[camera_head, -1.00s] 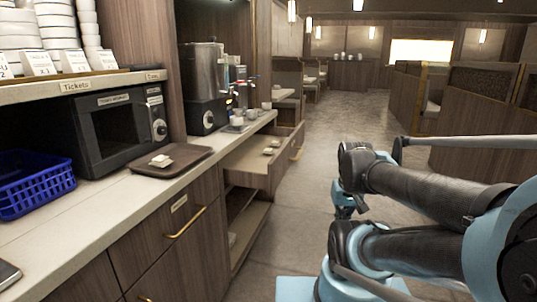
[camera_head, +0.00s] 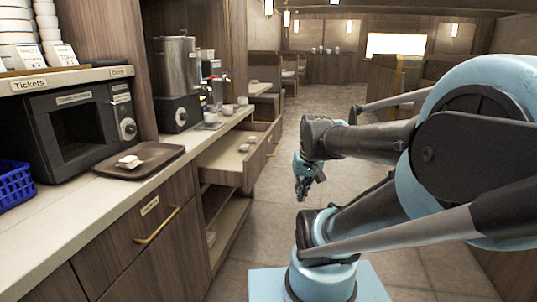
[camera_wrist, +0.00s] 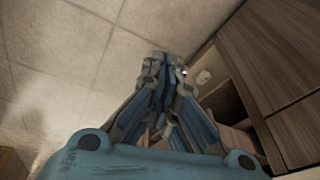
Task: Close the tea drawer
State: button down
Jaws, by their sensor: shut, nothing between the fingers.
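The tea drawer (camera_head: 227,167) stands pulled out from the counter, with small light items (camera_head: 246,147) in it and a brass handle on its front (camera_head: 272,143). My gripper (camera_head: 302,196) is over the aisle to the right of the drawer front, apart from it and pointing down. In the wrist view my gripper (camera_wrist: 165,60) has its fingers together with nothing between them. Part of a wooden compartment with a pale item (camera_wrist: 203,77) shows to the right of the fingertips there; I cannot tell if it is the drawer or the space below.
The counter (camera_head: 125,197) runs along the left with a microwave (camera_head: 75,130), a brown tray (camera_head: 138,160), a blue basket (camera_head: 14,184) and a steel urn (camera_head: 173,75). A closed drawer with a brass handle (camera_head: 157,225) is nearer. The aisle floor (camera_head: 330,100) is clear.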

jog(key=w+a+r+m+t+y, duration=0.1)
jog(key=w+r, duration=0.2)
jog(key=w, duration=0.6)
jog(key=w+r+t+y, duration=0.1)
jog(key=w+r, duration=0.2)
jog(key=w, duration=0.7)
jog(key=m+t+y, duration=0.1)
send_near(265, 157)
jog(key=s+d+r, duration=0.4)
jog(key=s+d, duration=0.1)
jog(key=w+a+f, duration=0.4)
jog(key=f, duration=0.1)
jog(key=w+a+f, duration=0.2)
jog(key=shift+a+f, duration=0.3)
jog(key=shift+w, duration=0.1)
